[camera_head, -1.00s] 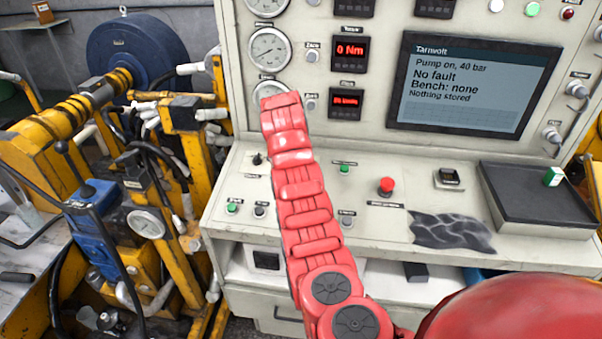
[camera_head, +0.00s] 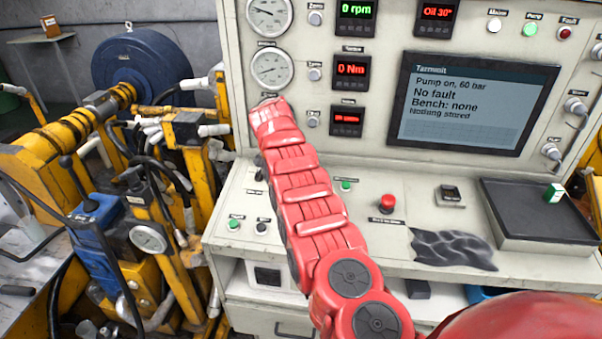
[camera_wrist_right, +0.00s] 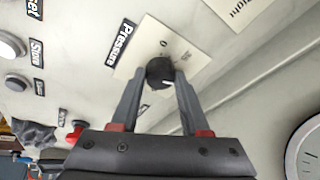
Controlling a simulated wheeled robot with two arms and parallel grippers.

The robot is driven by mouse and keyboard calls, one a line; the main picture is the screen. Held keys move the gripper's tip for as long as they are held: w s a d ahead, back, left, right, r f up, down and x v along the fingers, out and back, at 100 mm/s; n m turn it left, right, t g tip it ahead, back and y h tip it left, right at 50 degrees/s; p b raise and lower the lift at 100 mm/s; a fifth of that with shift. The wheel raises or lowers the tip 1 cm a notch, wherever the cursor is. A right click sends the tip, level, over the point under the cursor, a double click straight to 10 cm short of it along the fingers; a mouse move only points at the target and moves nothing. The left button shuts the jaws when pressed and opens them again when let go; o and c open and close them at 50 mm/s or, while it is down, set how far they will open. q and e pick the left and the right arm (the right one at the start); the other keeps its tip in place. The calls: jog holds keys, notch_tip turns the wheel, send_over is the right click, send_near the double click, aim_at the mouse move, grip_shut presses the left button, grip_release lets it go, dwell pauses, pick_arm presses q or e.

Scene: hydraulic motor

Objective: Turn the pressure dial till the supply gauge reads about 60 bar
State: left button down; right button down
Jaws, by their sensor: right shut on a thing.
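The pressure dial (camera_wrist_right: 160,70) is a small black knob with a white mark, on a pale plate labelled "Pressure" in the right wrist view. My right gripper (camera_wrist_right: 160,77) is shut on it, one finger on each side. In the head view my red right arm reaches up to the panel and hides the dial and gripper. The screen (camera_head: 472,103) reads "Pump on, 60 bar" and "No fault". Two round gauges (camera_head: 272,68) show at the panel's left, with labels too small to tell; a lower one is mostly hidden by my arm. My left gripper is out of view.
A red mushroom button (camera_head: 387,203), a green button (camera_head: 346,186) and a dark cloth (camera_head: 452,249) are on the sloping desk. A black tray (camera_head: 540,212) with a small green-and-white box lies at right. Yellow machinery with hoses (camera_head: 150,200) crowds the left.

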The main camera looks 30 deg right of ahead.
dwell(0.4)
jog(key=shift+c, duration=2)
grip_release()
jog(key=shift+a+r+b, duration=0.15)
jog(key=shift+r+b, duration=0.15)
jog(key=shift+b, duration=0.05)
jog(key=p+v, duration=0.1)
jog(key=v, duration=1.5)
jog(key=shift+r+p, duration=0.3)
jog(key=shift+a, duration=0.15)
